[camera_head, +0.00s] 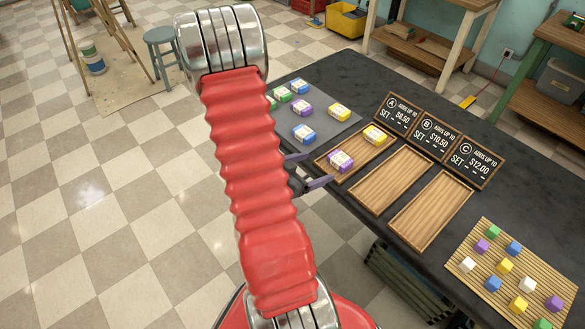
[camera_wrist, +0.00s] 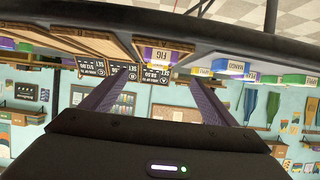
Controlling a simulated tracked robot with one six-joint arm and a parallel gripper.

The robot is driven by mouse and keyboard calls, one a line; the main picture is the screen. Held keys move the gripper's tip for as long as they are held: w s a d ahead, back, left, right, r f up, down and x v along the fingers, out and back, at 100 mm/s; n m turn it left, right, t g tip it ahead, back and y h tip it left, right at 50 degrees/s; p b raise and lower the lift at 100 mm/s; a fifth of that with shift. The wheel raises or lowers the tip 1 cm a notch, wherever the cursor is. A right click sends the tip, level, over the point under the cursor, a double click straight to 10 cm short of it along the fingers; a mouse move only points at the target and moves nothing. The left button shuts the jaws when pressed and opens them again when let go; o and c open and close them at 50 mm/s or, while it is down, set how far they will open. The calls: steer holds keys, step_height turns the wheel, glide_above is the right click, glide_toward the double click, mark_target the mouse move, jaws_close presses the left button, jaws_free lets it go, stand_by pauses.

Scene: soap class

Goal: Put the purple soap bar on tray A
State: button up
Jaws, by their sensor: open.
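A purple soap bar with a pale label (camera_head: 341,161) lies on the near-left end of tray A (camera_head: 357,151), the wooden tray below sign A. In the wrist view the purple bar (camera_wrist: 160,55), labelled FIG, sits ahead of and between the fingertips. A yellow soap bar (camera_head: 375,135) lies at the tray's far end. Another purple bar (camera_head: 302,109) lies on the grey mat (camera_head: 330,122). My gripper (camera_head: 322,167) is open and empty at the left edge of tray A, close to the purple bar; I cannot tell whether they touch. My red arm hides part of the mat.
Trays B (camera_head: 391,180) and C (camera_head: 430,210) are empty. Price signs (camera_head: 440,140) stand behind the trays. Several other wrapped bars, including a blue one (camera_head: 304,134), lie on the mat. A slatted mat (camera_head: 480,245) at right holds small coloured cubes. A stool (camera_head: 163,55) stands on the floor.

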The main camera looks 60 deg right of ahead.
steer(key=w+a+r+n+t+y, duration=0.1)
steer(key=w+a+r+n+t, duration=0.2)
steer(key=w, duration=0.5)
steer(key=w+a+r+n+t+y, duration=0.1)
steer(key=w+a+r+t, duration=0.25)
steer(key=w, duration=0.45)
steer(key=w+a+r+n+t+y, duration=0.2)
steer(key=w+a+t, duration=0.2)
steer(key=w, duration=0.5)
steer(key=w+a+r+n+t+y, duration=0.3)
steer(key=w+a+r, duration=0.2)
steer(key=a, duration=0.4)
steer(key=s+a+r+n+y, duration=0.15)
steer(key=a+r+n, duration=0.25)
steer(key=a, duration=0.5)
steer(key=a+r+n+y, duration=0.3)
steer(key=a+r, duration=0.1)
steer(key=a, duration=0.4)
steer(key=s+a+r+n+g, duration=0.1)
steer(key=s+a+r+n, duration=0.1)
steer(key=s, duration=0.5)
steer(key=s+a+r+n+g+y, duration=0.1)
steer(key=s+a+n, duration=0.3)
steer(key=s, duration=0.4)
steer(key=shift+s+a+r+n, duration=0.2)
steer(key=shift+a+r+n, duration=0.1)
steer(key=shift+a+r, duration=0.5)
